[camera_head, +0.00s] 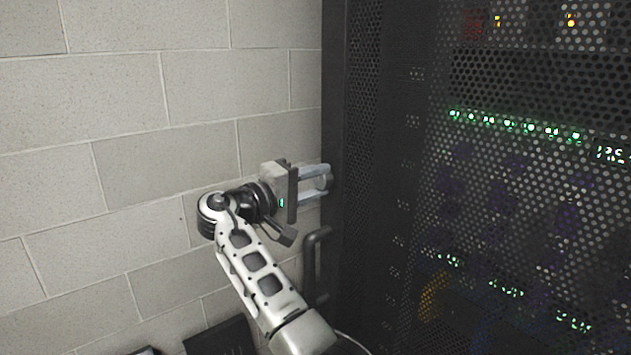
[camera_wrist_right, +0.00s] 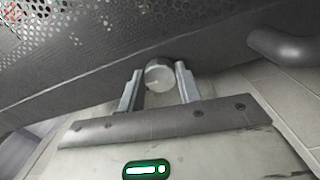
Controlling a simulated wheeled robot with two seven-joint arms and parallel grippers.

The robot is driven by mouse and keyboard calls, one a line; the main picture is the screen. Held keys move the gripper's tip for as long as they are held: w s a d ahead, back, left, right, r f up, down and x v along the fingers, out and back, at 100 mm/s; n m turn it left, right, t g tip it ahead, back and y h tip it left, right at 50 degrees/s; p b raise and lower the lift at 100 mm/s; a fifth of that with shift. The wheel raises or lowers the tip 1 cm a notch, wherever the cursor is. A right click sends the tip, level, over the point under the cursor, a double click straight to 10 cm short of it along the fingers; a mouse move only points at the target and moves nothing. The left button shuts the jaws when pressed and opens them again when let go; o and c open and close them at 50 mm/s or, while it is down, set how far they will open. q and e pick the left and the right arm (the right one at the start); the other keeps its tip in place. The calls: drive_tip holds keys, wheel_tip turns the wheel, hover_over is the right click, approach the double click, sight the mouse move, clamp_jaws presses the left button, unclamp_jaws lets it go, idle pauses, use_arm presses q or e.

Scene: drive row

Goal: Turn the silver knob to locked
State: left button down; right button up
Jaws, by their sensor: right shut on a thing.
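The silver knob (camera_wrist_right: 158,74) is a round, pale metal disc on the dark side of the rack, seen in the right wrist view. My right gripper (camera_wrist_right: 158,84) has one finger on each side of it and is shut on it. In the head view my right gripper (camera_head: 327,180) reaches to the rack's left edge, and the knob is mostly hidden there by the fingers. I cannot read any locked or unlocked marking. My left gripper is not in view.
A dark bar handle (camera_head: 314,262) stands below the gripper on the rack, also seen at the right of the right wrist view (camera_wrist_right: 288,48). The perforated rack door (camera_head: 520,200) with green lights fills the right. A pale block wall (camera_head: 110,110) lies behind my arm.

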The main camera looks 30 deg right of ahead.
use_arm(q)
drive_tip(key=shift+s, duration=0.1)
use_arm(e)
drive_tip(key=o, duration=1)
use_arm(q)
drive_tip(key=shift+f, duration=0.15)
use_arm(e)
drive_tip(key=shift+a, duration=0.15)
drive_tip(key=shift+a+f, duration=0.1)
drive_tip(key=shift+a, duration=0.25)
use_arm(q)
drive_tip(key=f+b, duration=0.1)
drive_tip(key=b, duration=0.3)
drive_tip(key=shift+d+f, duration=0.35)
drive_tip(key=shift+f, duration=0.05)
use_arm(e)
drive_tip(key=s+a, duration=0.1)
drive_tip(key=a, duration=1.4)
drive_tip(key=shift+s, duration=0.15)
drive_tip(key=shift+f, duration=0.1)
